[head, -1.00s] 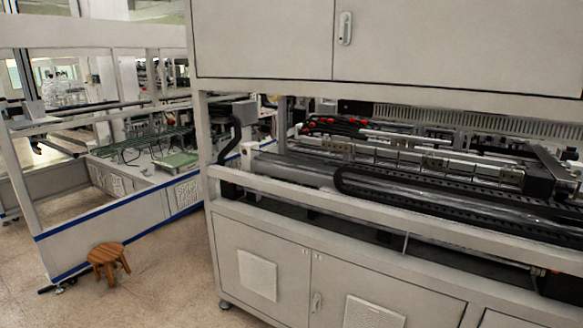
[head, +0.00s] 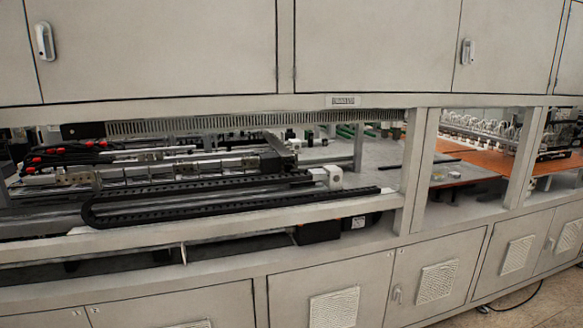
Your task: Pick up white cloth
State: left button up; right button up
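I see no white cloth in the head view. Neither of my grippers is in view. The view is filled by a long light-grey machine cabinet (head: 330,270) with an open middle section.
Inside the opening lie a black cable chain (head: 230,201) and metal rails. An orange-brown surface (head: 490,160) shows in the bays at the right. Upper cabinet doors (head: 375,45) hang above the opening.

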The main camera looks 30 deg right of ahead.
aim_at(454, 175)
jog(key=z, duration=2.15)
jog(key=i+l+z, duration=0.3)
jog(key=i, duration=0.2)
jog(key=i+z, duration=0.3)
jog(key=i, duration=0.2)
jog(key=i+z, duration=0.1)
jog(key=i, duration=2.15)
jog(key=l, duration=0.1)
